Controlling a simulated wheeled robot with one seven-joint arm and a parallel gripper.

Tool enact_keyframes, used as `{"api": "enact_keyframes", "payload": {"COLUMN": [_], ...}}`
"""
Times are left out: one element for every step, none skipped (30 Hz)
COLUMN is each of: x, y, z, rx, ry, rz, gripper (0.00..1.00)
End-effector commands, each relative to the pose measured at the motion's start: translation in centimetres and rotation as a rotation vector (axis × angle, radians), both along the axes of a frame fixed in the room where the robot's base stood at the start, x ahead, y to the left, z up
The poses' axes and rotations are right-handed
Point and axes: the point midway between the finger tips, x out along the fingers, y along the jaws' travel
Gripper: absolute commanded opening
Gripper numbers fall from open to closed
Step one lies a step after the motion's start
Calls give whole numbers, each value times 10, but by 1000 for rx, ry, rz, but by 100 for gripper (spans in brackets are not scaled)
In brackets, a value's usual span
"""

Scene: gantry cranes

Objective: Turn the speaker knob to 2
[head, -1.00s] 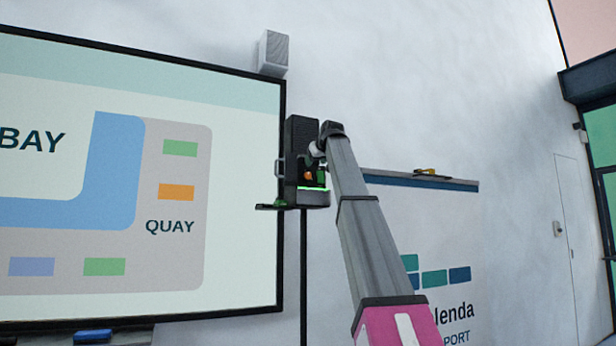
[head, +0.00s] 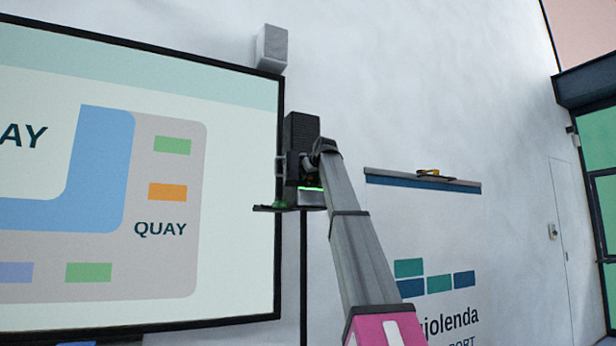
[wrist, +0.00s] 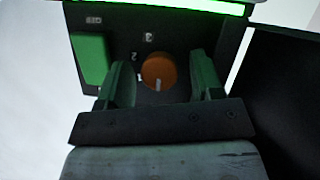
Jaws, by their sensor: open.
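The black speaker (head: 302,128) stands on a pole beside the big screen, with a green light strip (wrist: 190,5) across its panel. In the wrist view its round orange knob (wrist: 156,67) carries a white pointer mark on the edge nearest my gripper. Labels 2 (wrist: 134,57) and 3 (wrist: 149,37) sit around it; a small white mark beside the left finger is partly hidden. My gripper (wrist: 163,82) is open, its green fingers on either side of the knob, with gaps showing. In the head view my arm hides the knob.
The screen (head: 100,190) stands left of the speaker. A wall ledge (head: 420,180) with a yellow item is to the right. A white box (head: 271,48) hangs above.

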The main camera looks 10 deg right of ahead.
Motion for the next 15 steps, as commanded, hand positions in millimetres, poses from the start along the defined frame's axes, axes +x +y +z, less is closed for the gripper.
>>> {"api": "enact_keyframes", "payload": {"x": [0, 0, 0, 0, 0, 0, 0, 0, 0, 0, 0, 0, 0, 0, 0], "y": [0, 0, 0, 0, 0, 0, 0, 0, 0, 0, 0, 0, 0, 0, 0], "z": [0, 0, 0, 0, 0, 0, 0, 0, 0, 0, 0, 0, 0, 0, 0], "rx": [0, 0, 0, 0, 0, 0, 0, 0, 0, 1, 2, 4, 7, 11, 20], "ry": [0, 0, 0, 0, 0, 0, 0, 0, 0, 0, 1, 1, 2, 3, 6], "rz": [0, 0, 0, 0, 0, 0, 0, 0, 0, 0, 0, 0, 0, 0, 0], "gripper": [60, 54, 41, 31, 21, 11, 11, 11, 11, 11, 11, 11, 11, 11, 11]}}
